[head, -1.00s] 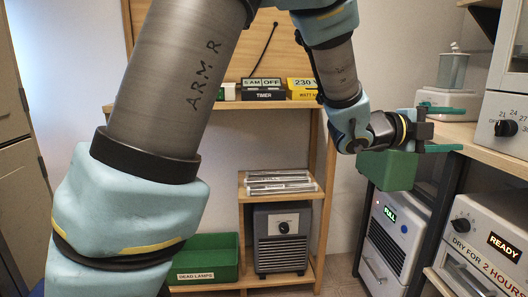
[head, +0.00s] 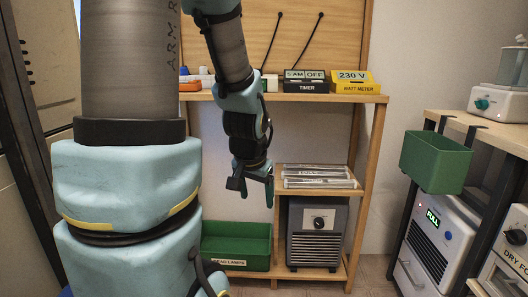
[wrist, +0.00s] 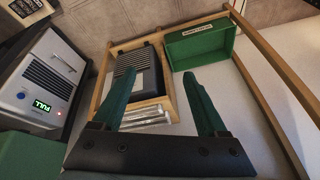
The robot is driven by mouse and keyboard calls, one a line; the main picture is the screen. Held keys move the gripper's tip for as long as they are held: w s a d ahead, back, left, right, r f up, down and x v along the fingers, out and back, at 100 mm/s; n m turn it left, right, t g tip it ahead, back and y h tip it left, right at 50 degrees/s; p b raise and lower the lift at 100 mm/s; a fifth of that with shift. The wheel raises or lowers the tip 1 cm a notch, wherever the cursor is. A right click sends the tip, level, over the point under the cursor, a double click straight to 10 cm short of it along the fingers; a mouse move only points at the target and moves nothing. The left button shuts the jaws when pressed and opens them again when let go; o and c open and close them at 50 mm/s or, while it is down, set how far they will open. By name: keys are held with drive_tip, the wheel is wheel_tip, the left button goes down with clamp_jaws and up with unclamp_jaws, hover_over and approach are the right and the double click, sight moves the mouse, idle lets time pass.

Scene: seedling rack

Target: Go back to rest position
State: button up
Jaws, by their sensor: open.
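My gripper (head: 258,184) hangs low in front of the wooden shelf in the head view, left of the bundle of clear tubes (head: 315,176). In the wrist view its two green fingers (wrist: 164,78) are spread apart with nothing between them. My arm comes down from the top of the head view, bent, with its end pointing downward.
A green bin (head: 436,160) hangs at the right bench's edge, above the white unit reading FULL (head: 440,235). The "dead lamps" box (head: 236,246) and a grey heater-like unit (head: 317,235) stand on the low shelf. The timer (head: 306,82) and watt meter (head: 353,82) sit above.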

drive_tip(key=s+a+f+n+g, duration=0.1)
drive_tip(key=s+a+n+g, duration=0.2)
drive_tip(key=s+a+n, duration=0.35)
wheel_tip(320, 180, up, 24)
drive_tip(key=d+m+p, duration=0.1)
drive_tip(key=m+p, duration=0.1)
drive_tip(key=p, duration=2.2)
drive_tip(key=shift+s+d+f+y, duration=0.15)
drive_tip(key=shift+s+d+y, duration=0.1)
drive_tip(key=shift+d+y, duration=0.1)
